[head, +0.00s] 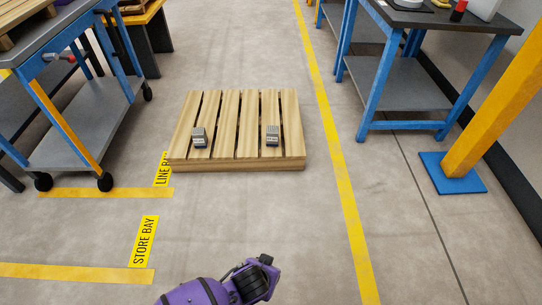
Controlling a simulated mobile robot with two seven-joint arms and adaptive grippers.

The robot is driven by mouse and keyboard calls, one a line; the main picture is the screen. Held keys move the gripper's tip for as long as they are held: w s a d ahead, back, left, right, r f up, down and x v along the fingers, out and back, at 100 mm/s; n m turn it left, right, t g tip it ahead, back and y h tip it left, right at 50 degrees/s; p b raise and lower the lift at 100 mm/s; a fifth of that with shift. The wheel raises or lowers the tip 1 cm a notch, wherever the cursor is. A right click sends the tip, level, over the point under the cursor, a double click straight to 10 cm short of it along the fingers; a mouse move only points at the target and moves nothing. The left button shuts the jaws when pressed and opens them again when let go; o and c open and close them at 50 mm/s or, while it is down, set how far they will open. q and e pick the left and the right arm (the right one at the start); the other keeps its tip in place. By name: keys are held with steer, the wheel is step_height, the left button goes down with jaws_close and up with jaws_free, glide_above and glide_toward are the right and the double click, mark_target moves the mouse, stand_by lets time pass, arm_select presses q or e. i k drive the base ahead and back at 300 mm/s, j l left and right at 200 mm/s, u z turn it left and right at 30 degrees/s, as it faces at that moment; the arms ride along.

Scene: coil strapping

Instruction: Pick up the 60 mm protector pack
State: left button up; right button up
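Two small grey packs lie apart on a wooden pallet (240,165) on the floor. The left pack (199,138) is near the pallet's left side. The right pack (272,136) is towards its right side. Each has a pale printed top, but the print is too small to read, so I cannot tell which is the 60 mm protector pack. A purple and black part of my own arm shows at the bottom edge, well short of the pallet. No gripper fingers are visible.
A blue-framed cart (75,130) stands at the left and a blue-legged workbench (405,85) at the right. A yellow post (497,95) on a blue foot is further right. Yellow lines and STORE BAY (144,241) lettering mark the floor. Floor before the pallet is clear.

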mark_target(272, 131)
steer(key=i+l+u, duration=0.3)
steer(key=i+l, duration=0.4)
steer(key=i, duration=0.35)
steer(key=i+l+u, duration=0.35)
steer(key=i+l, duration=0.55)
steer(key=i, duration=0.1)
